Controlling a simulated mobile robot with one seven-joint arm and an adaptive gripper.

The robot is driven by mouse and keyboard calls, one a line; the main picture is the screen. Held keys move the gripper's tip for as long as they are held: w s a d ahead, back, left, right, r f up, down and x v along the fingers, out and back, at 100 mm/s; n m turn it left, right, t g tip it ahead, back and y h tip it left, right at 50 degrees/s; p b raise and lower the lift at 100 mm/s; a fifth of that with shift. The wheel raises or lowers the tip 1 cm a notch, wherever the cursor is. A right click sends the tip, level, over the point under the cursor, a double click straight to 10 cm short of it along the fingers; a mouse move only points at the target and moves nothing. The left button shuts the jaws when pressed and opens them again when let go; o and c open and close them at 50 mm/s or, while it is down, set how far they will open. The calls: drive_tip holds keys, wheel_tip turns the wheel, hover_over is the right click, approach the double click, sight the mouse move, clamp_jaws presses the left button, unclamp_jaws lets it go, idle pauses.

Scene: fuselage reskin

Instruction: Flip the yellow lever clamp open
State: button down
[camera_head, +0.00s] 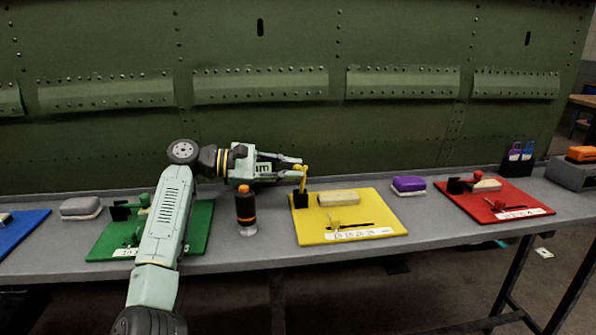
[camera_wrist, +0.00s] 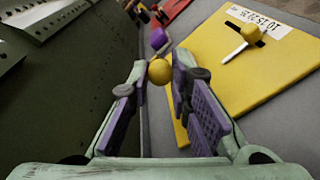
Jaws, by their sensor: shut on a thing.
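The yellow lever clamp (camera_head: 302,180) stands at the back left corner of the yellow board (camera_head: 384,230), its lever upright above a dark base. My gripper (camera_head: 301,165) reaches in from the left along the back of the bench and is shut on the lever's top. In the wrist view, the round yellow knob (camera_wrist: 160,71) sits between my fingertips (camera_wrist: 159,74). The clamp's base is hidden there. The yellow board (camera_wrist: 255,85) also shows at right in the wrist view.
A cream block (camera_head: 339,198) lies on the yellow board. A black and orange bottle (camera_head: 246,208) stands left of it, below my arm. A purple block (camera_head: 408,185) and the red board (camera_head: 515,208) are to the right. The green riveted panel (camera_head: 300,50) rises close behind.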

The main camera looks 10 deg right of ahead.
drive_tip(key=shift+s+f, duration=0.1)
idle(0.3)
drive_tip(key=c, duration=1.5)
unclamp_jaws()
drive_tip(key=shift+o, duration=0.2)
drive_tip(key=a+r, duration=0.2)
drive_tip(key=a, duration=1)
drive_tip(key=shift+s, duration=0.15)
